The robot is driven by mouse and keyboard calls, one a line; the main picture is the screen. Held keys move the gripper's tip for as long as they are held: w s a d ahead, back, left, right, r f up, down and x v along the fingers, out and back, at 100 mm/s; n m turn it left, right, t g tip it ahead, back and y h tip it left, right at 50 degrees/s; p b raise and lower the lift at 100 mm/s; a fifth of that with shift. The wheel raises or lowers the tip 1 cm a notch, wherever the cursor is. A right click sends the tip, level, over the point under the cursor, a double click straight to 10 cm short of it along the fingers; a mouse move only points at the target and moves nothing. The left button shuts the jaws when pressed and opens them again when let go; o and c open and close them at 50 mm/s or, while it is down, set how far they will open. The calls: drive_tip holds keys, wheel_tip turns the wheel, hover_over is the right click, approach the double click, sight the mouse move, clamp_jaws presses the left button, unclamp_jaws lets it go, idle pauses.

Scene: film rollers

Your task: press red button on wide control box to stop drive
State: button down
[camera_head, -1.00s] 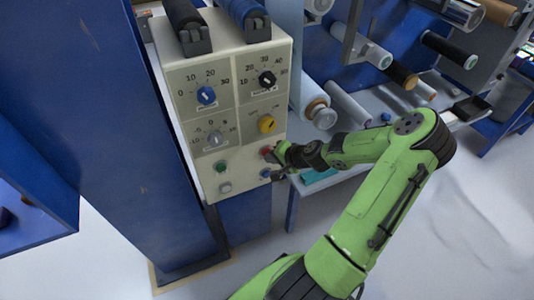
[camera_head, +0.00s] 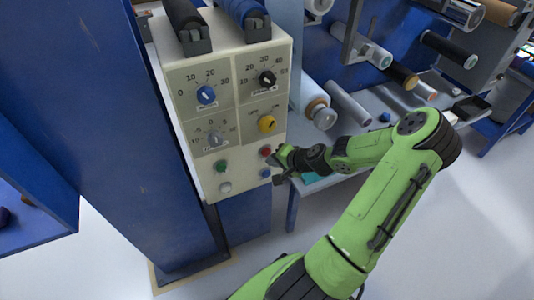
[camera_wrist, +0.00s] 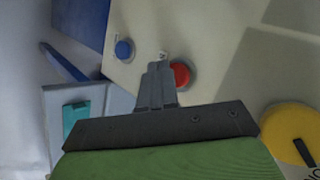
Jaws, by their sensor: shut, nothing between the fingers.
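The wide control box (camera_head: 240,112) is cream, with dials on its upper face and small buttons along its lower part. The red button (camera_head: 265,151) is at its lower right, above a blue button (camera_head: 265,173). My gripper (camera_head: 272,163) is shut and empty, just right of and below the red button in the head view. In the wrist view, the red button (camera_wrist: 181,75) shows just right of the shut fingertips (camera_wrist: 159,66), partly covered by them. I cannot tell whether they touch the panel; the red button's visible part shows clear of the fingers in the head view.
A green button (camera_head: 221,166) and a white button (camera_head: 225,187) sit at the panel's lower left. A yellow knob (camera_head: 267,124) is above the red button. Rollers and a work table (camera_head: 350,165) stand to the right.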

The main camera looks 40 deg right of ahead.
drive_tip(key=s, duration=0.2)
drive_tip(key=s+a, duration=0.1)
drive_tip(key=s, duration=0.1)
drive_tip(key=shift+s+a, duration=0.2)
drive_tip(key=shift+s, duration=0.2)
idle(0.8)
drive_tip(key=s+a+r+n+g+h+p, duration=0.1)
drive_tip(key=a+r+n+g+p, duration=0.2)
drive_tip(key=a+r+n, duration=0.35)
drive_tip(key=s+a+r+n+g+p, duration=0.1)
drive_tip(key=a+r+n+g+p, duration=0.25)
drive_tip(key=a+r, duration=0.6)
drive_tip(key=s+a+r+n+t+p, duration=0.1)
drive_tip(key=s+a+r+n+p, duration=0.1)
drive_tip(key=s+r, duration=0.3)
drive_tip(key=s+a+r+n+t+p, duration=0.1)
drive_tip(key=s+a+r, duration=0.3)
drive_tip(key=r, duration=0.9)
drive_tip(key=shift+s+a+r+n+p, duration=0.4)
drive_tip(key=shift+s+n+p, duration=0.35)
drive_tip(key=shift+s, duration=0.5)
